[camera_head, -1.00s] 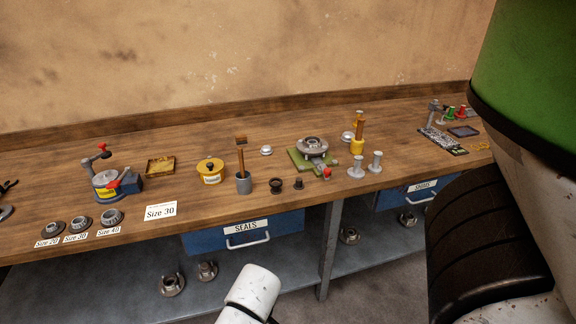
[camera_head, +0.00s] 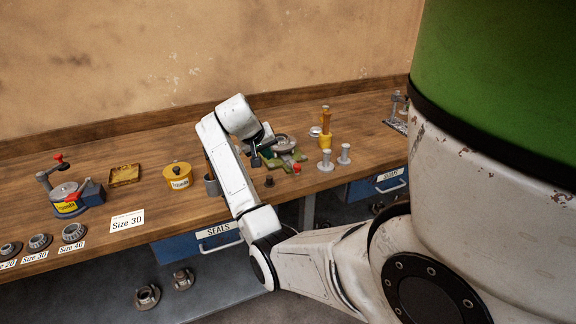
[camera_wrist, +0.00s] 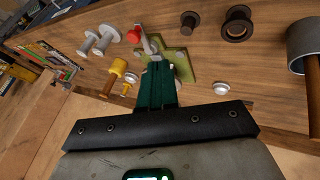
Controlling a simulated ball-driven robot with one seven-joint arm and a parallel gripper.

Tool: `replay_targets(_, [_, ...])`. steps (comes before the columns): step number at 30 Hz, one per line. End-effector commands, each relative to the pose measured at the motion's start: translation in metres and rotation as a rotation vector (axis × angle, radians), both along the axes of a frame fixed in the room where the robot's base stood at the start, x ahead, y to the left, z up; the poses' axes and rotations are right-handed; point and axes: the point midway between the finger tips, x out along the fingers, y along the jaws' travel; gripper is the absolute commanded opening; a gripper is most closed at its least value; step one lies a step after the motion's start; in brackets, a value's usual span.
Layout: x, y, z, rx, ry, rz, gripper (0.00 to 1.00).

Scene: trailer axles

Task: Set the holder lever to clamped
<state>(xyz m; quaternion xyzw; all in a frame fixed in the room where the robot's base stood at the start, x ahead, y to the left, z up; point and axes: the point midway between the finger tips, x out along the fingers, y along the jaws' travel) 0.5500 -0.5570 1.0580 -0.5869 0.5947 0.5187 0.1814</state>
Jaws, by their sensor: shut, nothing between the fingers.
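The holder is a green plate (camera_head: 290,163) on the bench, with a round grey metal hub (camera_head: 284,143) on it. Its lever has a red knob (camera_head: 297,168) at the front edge. In the wrist view the red knob (camera_wrist: 134,35) and the grey lever arm (camera_wrist: 147,44) lie just beyond my fingertips, slightly left, on the green plate (camera_wrist: 180,64). My gripper (camera_wrist: 157,62) is shut and empty. In the head view my gripper (camera_head: 257,160) is above the bench left of the hub, apart from the knob. My fingers hide much of the holder in the wrist view.
Two grey posts (camera_head: 325,160) and a yellow pot with a brush (camera_head: 325,130) stand right of the holder. A yellow tin (camera_head: 178,176) stands further left.

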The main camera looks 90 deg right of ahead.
Motion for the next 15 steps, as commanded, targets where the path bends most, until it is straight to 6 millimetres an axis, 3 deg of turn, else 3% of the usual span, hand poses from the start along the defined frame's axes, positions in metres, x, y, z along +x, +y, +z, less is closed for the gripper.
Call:
replay_targets(5, [-0.006,-0.01,-0.018,0.005,0.002,0.0,0.0])
replay_targets(15, [-0.022,-0.044,-0.073,0.005,0.003,0.001,0.0])
